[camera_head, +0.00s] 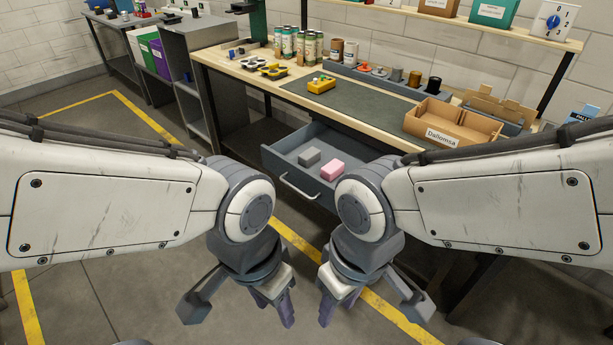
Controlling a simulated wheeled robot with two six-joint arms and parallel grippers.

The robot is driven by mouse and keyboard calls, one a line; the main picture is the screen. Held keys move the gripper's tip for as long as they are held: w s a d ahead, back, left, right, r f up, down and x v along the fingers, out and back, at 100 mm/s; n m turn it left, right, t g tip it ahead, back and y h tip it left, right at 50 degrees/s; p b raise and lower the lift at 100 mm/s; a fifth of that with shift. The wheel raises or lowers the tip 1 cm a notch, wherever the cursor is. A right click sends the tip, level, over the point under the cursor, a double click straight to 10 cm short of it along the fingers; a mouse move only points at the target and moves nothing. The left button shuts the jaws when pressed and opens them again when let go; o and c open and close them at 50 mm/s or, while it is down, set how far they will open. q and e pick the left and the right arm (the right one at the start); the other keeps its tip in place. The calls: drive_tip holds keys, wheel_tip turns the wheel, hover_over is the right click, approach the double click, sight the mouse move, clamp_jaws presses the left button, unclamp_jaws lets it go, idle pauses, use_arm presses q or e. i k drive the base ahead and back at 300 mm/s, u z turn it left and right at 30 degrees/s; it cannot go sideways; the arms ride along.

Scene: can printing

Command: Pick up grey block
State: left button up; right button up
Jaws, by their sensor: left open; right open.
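The grey block (309,157) lies in the open drawer (287,181) under the workbench, beside a pink block (333,170). The two blocks lie close together, the pink one to the right and nearer the front. My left gripper (238,312) hangs below and in front of the drawer, to the left; it is open and empty. My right gripper (372,312) hangs in front of the drawer to the right; it is open and empty. Neither gripper touches a block.
The workbench (232,61) carries several cans (289,43), a yellow device (321,84) on a dark mat (358,107), and a cardboard box (453,124) at the right. The drawer's handle (298,188) sticks out in front. A grey cabinet (196,44) stands at the left.

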sight(309, 157)
drive_tip(key=u, duration=0.35)
drive_tip(key=i, duration=1.65)
drive_tip(key=u, duration=0.2)
